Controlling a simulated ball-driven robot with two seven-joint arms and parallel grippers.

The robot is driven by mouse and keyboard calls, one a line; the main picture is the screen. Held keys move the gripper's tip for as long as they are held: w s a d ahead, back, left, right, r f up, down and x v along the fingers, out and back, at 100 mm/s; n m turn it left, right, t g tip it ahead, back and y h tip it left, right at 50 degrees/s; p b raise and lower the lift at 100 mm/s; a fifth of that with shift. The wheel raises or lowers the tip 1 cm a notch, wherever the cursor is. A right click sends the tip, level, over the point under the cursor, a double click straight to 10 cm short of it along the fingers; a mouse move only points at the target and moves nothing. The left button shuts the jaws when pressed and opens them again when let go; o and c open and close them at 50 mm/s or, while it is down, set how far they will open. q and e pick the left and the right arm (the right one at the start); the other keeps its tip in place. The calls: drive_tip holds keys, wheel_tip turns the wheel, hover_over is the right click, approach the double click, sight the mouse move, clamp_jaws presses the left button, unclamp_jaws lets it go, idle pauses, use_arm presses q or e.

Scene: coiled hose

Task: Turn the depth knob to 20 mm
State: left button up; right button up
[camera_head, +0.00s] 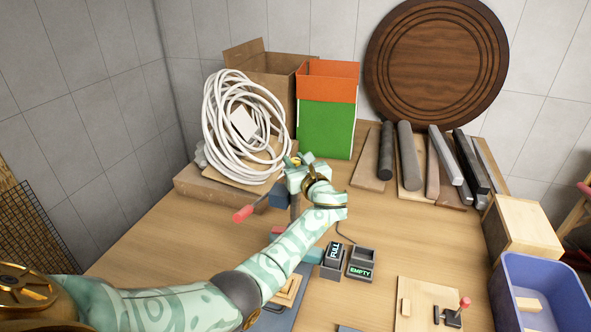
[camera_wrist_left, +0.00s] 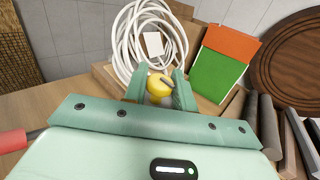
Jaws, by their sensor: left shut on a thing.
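The yellow depth knob (camera_wrist_left: 160,84) shows in the left wrist view between the two green fingers of my left gripper (camera_wrist_left: 159,92). A dark pointer or bar crosses its face. My left gripper is shut on the knob. In the head view my left gripper (camera_head: 297,167) is at the middle of the bench, in front of the coiled hose, and only a little yellow of the knob shows there. No scale or millimetre mark is readable, so the knob's setting cannot be told. The machine under the knob is largely hidden by my arm. My right gripper is not in view.
A red-ended lever (camera_head: 243,213) sticks out left of my gripper. Behind stand a coiled white hose (camera_head: 232,122) and a green and orange box (camera_head: 326,125). Bars and rods (camera_head: 408,155) lie at the right. FULL (camera_head: 333,254) and EMPTY (camera_head: 361,270) bins and a blue crate (camera_head: 540,262) are nearer.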

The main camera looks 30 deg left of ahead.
use_arm(q)
drive_tip(key=shift+r+n+g+b, duration=0.15)
drive_tip(key=shift+n+g+b, duration=0.25)
drive_tip(key=shift+r, duration=0.1)
drive_tip(key=o, duration=0.9)
